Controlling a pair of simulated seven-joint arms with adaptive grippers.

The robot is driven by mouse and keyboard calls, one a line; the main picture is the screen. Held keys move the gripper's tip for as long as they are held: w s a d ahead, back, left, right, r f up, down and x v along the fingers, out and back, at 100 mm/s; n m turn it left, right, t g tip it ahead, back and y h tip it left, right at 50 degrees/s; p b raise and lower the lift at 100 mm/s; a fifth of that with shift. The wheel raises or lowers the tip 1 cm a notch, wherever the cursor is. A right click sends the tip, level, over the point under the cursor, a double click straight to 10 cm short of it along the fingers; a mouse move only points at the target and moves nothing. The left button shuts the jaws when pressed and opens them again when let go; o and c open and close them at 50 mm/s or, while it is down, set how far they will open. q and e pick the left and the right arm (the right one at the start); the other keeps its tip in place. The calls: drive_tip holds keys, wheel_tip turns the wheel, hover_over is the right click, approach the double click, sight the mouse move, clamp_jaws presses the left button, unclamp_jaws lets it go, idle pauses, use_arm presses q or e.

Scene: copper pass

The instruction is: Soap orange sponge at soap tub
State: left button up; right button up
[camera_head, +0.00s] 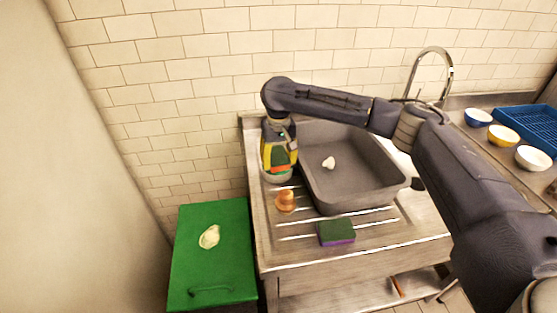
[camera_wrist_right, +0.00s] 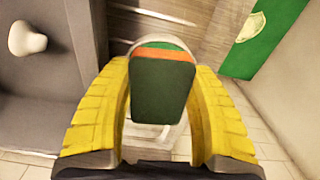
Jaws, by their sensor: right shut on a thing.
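The orange sponge (camera_wrist_right: 160,92), with a green face and an orange band, sits between the yellow fingers of my right gripper (camera_wrist_right: 160,125), which is shut on it. In the head view the right gripper (camera_head: 279,152) points down at the left rim of the sink, and the sponge (camera_head: 281,168) shows at its fingertips. A pale round tub (camera_head: 275,179), seemingly the soap tub, is directly below the sponge. Its rim (camera_wrist_right: 160,42) shows behind the sponge in the right wrist view. I cannot tell whether the sponge touches the soap inside. My left gripper is out of view.
A green and purple sponge (camera_head: 337,233) and an orange-brown object (camera_head: 286,200) lie on the drainboard. The grey sink (camera_head: 350,190) holds a small white piece (camera_head: 328,163). A green bin (camera_head: 213,265) stands left. Bowls (camera_head: 503,135) and a blue rack (camera_head: 527,122) are right.

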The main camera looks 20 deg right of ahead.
sight(279, 158)
drive_tip(key=shift+f, duration=0.6)
idle(1.2)
drive_tip(key=shift+r, duration=0.15)
drive_tip(key=shift+r, duration=3.35)
